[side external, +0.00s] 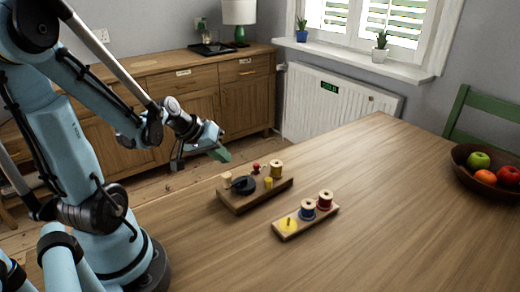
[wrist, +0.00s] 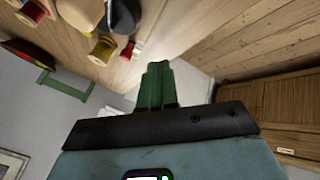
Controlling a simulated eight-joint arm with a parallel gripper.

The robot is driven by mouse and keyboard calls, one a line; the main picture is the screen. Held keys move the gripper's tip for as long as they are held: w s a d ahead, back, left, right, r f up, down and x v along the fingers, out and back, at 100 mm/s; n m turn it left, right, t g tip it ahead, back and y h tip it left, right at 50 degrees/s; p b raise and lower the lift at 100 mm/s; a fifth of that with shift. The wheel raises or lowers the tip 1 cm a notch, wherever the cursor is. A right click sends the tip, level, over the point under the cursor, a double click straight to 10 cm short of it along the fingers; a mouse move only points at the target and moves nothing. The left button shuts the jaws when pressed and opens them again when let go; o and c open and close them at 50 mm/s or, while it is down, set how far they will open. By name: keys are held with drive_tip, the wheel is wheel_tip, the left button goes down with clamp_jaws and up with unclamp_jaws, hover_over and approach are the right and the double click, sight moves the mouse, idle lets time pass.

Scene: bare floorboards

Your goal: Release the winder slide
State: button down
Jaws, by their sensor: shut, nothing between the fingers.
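The winder (side external: 236,205) appears to be the wooden base on the table. It carries a dark round part (side external: 243,186), a red knob (side external: 256,168), a yellow piece (side external: 268,183), a pale peg (side external: 227,179) and a pale spool (side external: 277,170). I cannot tell which part is the slide. My gripper (side external: 220,155) is above and behind the winder's left part, apart from it. Its green fingers are together and empty; in the wrist view the fingers (wrist: 158,84) point towards the table edge, with winder parts only partly in view at top left.
A wooden rack (side external: 287,234) with a yellow post, a blue spool (side external: 308,210) and a red spool (side external: 325,201) lies right of the winder. A fruit bowl (side external: 464,172) stands at the far right. The front tabletop is clear. A sideboard (side external: 200,88) stands behind.

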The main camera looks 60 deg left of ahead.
drive_tip(key=shift+x, duration=1.5)
drive_tip(key=shift+w+d, duration=1.35)
drive_tip(key=shift+w, duration=0.15)
drive_tip(key=shift+w+a, duration=0.15)
drive_tip(key=shift+w, duration=1.65)
drive_tip(key=s+a, duration=0.2)
drive_tip(key=shift+s+a, duration=0.25)
drive_tip(key=shift+s, duration=0.15)
drive_tip(key=v, duration=1)
drive_tip(key=shift+s, duration=0.2)
